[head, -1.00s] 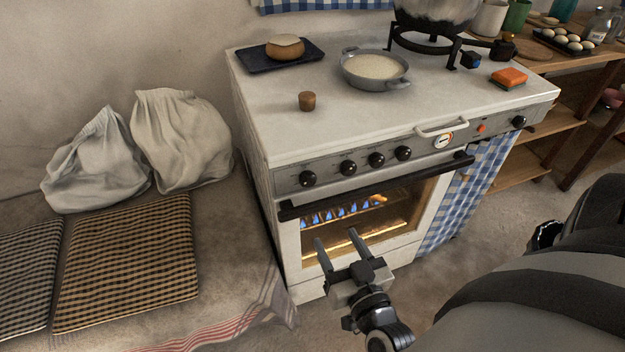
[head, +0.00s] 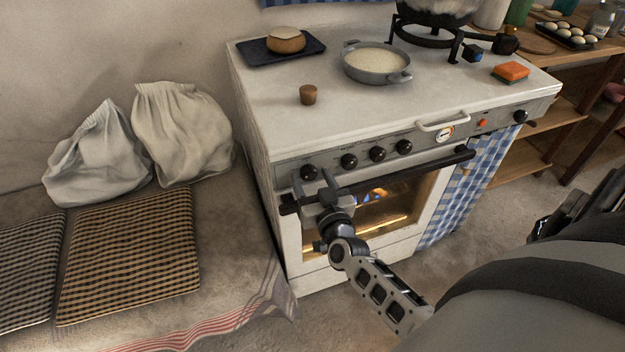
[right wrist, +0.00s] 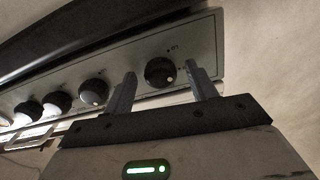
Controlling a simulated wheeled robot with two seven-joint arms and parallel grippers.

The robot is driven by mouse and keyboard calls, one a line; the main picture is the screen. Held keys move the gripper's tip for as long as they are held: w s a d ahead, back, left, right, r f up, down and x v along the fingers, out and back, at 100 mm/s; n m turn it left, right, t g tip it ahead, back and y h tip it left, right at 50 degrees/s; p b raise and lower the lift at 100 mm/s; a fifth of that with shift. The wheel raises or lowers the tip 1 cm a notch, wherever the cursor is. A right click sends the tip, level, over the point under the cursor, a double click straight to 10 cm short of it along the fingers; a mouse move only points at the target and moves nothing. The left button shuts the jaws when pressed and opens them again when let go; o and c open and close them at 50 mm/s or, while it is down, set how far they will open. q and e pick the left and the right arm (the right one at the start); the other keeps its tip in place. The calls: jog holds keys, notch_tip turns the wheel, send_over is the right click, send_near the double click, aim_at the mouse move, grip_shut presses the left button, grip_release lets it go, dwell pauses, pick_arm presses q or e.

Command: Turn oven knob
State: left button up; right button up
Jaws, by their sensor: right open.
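The white oven (head: 290,238) has a grey front panel with a row of black knobs. The leftmost knob (head: 308,172) has my right gripper (head: 313,180) just in front of it. In the right wrist view this knob (right wrist: 159,72) shows between the two open fingers of my right gripper (right wrist: 160,88), with a white mark low on its right side. I cannot tell whether the fingertips touch it. The other knobs (head: 349,160) sit along the panel to the right. My left gripper is not in view.
A dark oven door handle (head: 420,170) runs below the knobs, close to my right gripper. Flames glow behind the door glass. On top are a cork (head: 308,95), a pan (head: 376,78) and a tray (head: 258,60). A bench with sacks (head: 180,130) stands at the left.

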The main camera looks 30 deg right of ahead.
jog(key=shift+w, duration=0.1)
jog(key=c, duration=1)
jog(key=m, duration=0.6)
jog(key=shift+m, duration=0.4)
jog(key=m, duration=0.3)
jog(key=shift+a+b, duration=0.1)
jog(key=shift+b, duration=0.3)
jog(key=shift+m+b, duration=0.35)
jog(key=shift+m, duration=1.65)
jog(key=o, duration=1)
